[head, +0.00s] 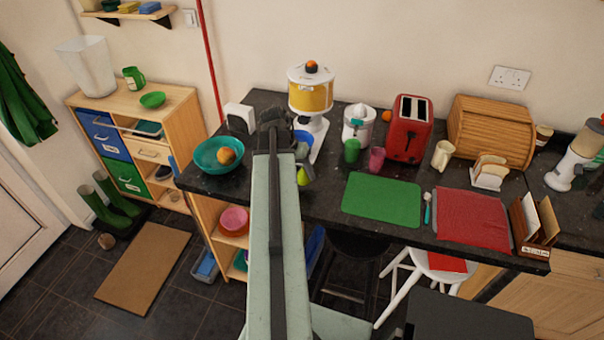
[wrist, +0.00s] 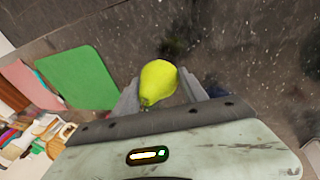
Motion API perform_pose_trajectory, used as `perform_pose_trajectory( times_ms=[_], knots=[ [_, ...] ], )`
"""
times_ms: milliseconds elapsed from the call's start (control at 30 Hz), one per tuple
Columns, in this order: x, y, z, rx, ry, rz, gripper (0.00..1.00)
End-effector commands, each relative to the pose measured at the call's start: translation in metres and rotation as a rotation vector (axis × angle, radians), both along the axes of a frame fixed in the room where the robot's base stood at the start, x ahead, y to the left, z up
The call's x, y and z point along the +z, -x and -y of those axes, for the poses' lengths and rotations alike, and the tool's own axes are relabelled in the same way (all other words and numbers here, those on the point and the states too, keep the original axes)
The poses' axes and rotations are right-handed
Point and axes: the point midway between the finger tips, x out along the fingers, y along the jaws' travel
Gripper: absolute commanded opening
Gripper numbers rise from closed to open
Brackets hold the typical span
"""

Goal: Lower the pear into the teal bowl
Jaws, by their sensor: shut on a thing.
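My gripper (head: 305,168) is shut on a yellow-green pear (head: 303,177), which it holds out over the dark granite counter. In the wrist view the pear (wrist: 158,82) sits between the two grey fingers (wrist: 160,90). The teal bowl (head: 205,157) stands at the counter's left end, left of my gripper and apart from it. A round orange-coloured fruit (head: 226,156) lies in the bowl. The bowl does not show in the wrist view. My arm hides part of the counter between bowl and pear.
A green cup (head: 351,150), pink cup (head: 376,159) and green mat (head: 382,200) are to the right. A white box (head: 239,118) stands behind the teal bowl.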

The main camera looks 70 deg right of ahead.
Motion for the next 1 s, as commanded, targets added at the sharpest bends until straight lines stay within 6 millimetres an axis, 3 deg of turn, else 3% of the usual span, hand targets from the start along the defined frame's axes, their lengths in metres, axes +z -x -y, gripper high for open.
perform_pose_trajectory(
  times_ms=[33,233,567,667,1000],
  knots=[
    [0.022,0.000,0.000,0.000,0.000,0.000,0.07],
    [0.063,0.000,0.000,0.000,0.000,0.000,0.07],
    [0.074,-0.006,0.001,0.002,-0.001,0.000,0.07],
    [0.081,-0.020,0.002,0.003,0.000,0.001,0.07],
    [0.108,-0.093,0.004,0.003,0.000,0.001,0.07]
  ],
)
